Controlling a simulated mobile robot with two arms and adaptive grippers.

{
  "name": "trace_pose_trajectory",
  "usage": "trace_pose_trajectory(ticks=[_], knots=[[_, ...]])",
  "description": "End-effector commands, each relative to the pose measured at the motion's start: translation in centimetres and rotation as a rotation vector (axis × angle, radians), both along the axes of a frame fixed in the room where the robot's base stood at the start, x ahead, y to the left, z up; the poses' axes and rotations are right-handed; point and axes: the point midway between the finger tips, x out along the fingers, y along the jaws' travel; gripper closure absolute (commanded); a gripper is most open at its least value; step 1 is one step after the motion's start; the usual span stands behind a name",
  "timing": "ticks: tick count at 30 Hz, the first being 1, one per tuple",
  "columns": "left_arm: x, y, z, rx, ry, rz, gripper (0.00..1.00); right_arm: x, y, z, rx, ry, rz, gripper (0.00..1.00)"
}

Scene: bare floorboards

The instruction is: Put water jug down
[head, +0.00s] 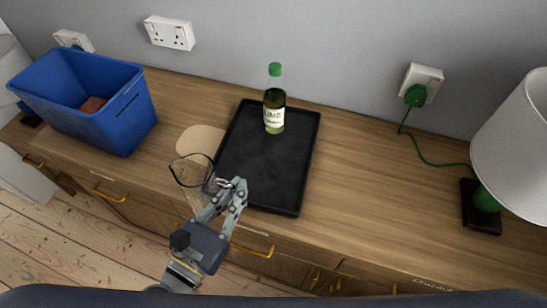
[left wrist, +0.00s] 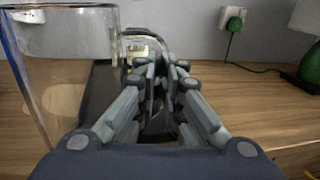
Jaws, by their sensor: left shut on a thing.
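The water jug (head: 190,174) is clear glass with a dark-looking rim, in the head view at the front edge of the wooden sideboard, left of the black tray. In the left wrist view the jug (left wrist: 70,85) fills the left side and looks upright. My left gripper (head: 232,187) is shut on the jug at its right side, where the handle is. In the left wrist view the fingers (left wrist: 160,70) close together beside the glass. Whether the jug's base touches anything is hard to tell. My right gripper is not in view.
A black tray (head: 250,180) holds a green-capped bottle (head: 274,100). A pale round mat (head: 197,139) lies left of the tray. A blue bin (head: 118,115) stands at the left, a lamp (head: 520,145) at the right. The wood between tray and lamp is clear.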

Motion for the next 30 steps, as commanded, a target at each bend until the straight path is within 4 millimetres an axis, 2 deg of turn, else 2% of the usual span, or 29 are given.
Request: trace_pose_trajectory(ticks=[1, 6, 12, 16, 22, 27, 30], knots=[[0.8, -0.6, 0.8, -0.004, -0.007, 0.001, 1.00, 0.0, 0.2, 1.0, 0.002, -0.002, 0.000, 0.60], [4.0, -3.5, 0.7, -0.005, -0.008, 0.002, 1.00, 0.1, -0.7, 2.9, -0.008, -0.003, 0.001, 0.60], [7.9, -7.1, 0.0, -0.005, -0.006, 0.000, 1.00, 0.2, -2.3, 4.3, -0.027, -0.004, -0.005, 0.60], [10.0, -8.9, -0.5, -0.003, -0.005, 0.002, 1.00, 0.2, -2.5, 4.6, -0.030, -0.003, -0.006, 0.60], [11.2, -10.1, -1.1, -0.002, -0.004, 0.000, 1.00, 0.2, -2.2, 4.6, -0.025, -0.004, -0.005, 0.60], [11.3, -10.1, -3.8, 0.001, -0.003, 0.001, 1.00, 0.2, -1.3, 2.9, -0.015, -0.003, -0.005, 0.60], [11.3, -10.1, -4.6, 0.000, -0.003, 0.001, 1.00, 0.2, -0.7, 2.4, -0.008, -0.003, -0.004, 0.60]])
